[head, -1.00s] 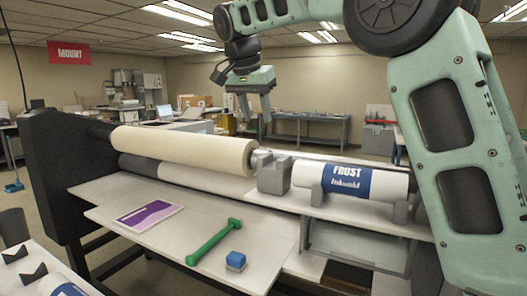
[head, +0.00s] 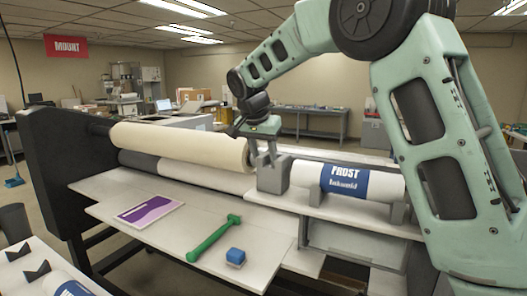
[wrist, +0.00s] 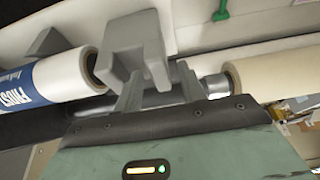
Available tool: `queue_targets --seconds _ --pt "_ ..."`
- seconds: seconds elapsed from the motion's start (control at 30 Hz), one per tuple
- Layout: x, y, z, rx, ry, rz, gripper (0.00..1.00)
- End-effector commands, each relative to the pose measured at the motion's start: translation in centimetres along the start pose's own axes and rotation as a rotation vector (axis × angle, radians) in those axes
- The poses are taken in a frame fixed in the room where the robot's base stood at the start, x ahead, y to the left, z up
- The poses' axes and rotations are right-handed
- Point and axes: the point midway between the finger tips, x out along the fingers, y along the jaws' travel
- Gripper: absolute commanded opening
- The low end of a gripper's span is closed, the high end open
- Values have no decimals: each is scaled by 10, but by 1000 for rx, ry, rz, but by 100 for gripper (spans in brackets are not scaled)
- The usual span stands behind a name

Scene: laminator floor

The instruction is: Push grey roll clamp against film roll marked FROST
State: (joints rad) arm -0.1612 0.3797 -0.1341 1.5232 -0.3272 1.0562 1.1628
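The grey roll clamp (head: 270,178) stands on the white ledge, between the cream roll on the left and the film roll marked FROST (head: 310,174) on the right. The FROST roll is white with a blue label and lies in grey cradles. In the wrist view the clamp (wrist: 130,45) is right beside the open core end of the FROST roll (wrist: 70,75); whether they touch I cannot tell. My gripper (head: 267,156) is down at the top of the clamp. In the wrist view my gripper's fingers (wrist: 158,92) are apart, with part of the clamp between or just beyond them.
The cream roll (head: 180,145) and its metal shaft end (wrist: 213,88) lie close to my gripper.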

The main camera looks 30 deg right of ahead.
Motion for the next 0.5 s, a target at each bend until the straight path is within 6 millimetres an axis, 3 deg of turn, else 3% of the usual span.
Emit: queue_targets --seconds 0.03,0.17,0.2,0.37,0.5 --pt "0 0 0 0 0 0 40" --pt "0 0 0 0 0 0 4" --pt "0 0 0 0 0 0 0" --pt "0 3 0 0 1 0 0" --pt "3 22 1 3 3 -1 0"
